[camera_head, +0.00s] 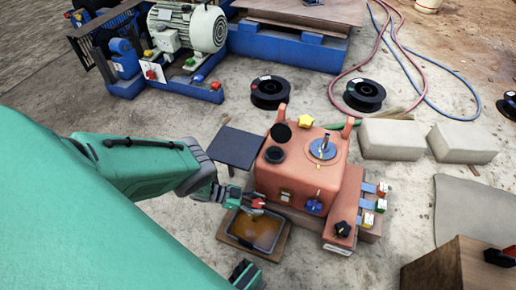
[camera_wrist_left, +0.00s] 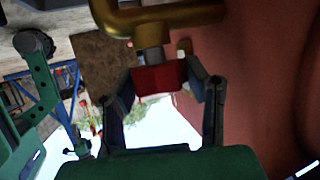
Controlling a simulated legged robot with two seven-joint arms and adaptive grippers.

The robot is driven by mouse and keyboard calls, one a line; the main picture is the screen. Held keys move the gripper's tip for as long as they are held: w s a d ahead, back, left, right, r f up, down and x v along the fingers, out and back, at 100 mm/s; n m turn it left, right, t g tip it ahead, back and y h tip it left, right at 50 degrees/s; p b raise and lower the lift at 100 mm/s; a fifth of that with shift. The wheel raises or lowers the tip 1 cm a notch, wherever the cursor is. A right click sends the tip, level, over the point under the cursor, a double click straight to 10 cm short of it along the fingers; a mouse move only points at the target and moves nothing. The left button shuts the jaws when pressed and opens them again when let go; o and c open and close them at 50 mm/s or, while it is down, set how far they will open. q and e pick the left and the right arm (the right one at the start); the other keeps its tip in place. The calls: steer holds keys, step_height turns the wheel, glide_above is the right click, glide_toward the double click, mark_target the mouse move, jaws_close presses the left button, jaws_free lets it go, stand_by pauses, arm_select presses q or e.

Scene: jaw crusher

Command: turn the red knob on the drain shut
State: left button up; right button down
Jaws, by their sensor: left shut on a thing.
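The red knob (camera_head: 257,203) is on the drain at the lower left of the orange-red machine housing (camera_head: 305,165), just above a shallow tray. My left gripper (camera_head: 240,200) comes in from the left and is shut on the knob. In the left wrist view the red knob (camera_wrist_left: 158,77) sits between the two fingers (camera_wrist_left: 160,95), with a brass-coloured pipe (camera_wrist_left: 155,18) right beyond it. A dark and green part of mine shows at the bottom edge of the head view; I cannot tell the state of my right gripper from it.
The grey tray (camera_head: 232,240) with amber liquid stands on a wooden board under the drain. A dark flat plate (camera_head: 234,147) is beside the housing. Small coloured valves (camera_head: 380,204) line its right side. Black spools (camera_head: 269,92) and pale blocks (camera_head: 392,139) lie on the concrete floor.

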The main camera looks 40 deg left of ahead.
arm_select(q)
steer(key=shift+a+m+g+h, duration=0.1)
steer(key=shift+m+g+h, duration=0.5)
steer(key=shift+m+g, duration=0.55)
steer(key=o, duration=1.2)
steer(key=shift+c, duration=0.2)
steer(key=v, duration=1.2)
steer(key=shift+f, duration=0.1)
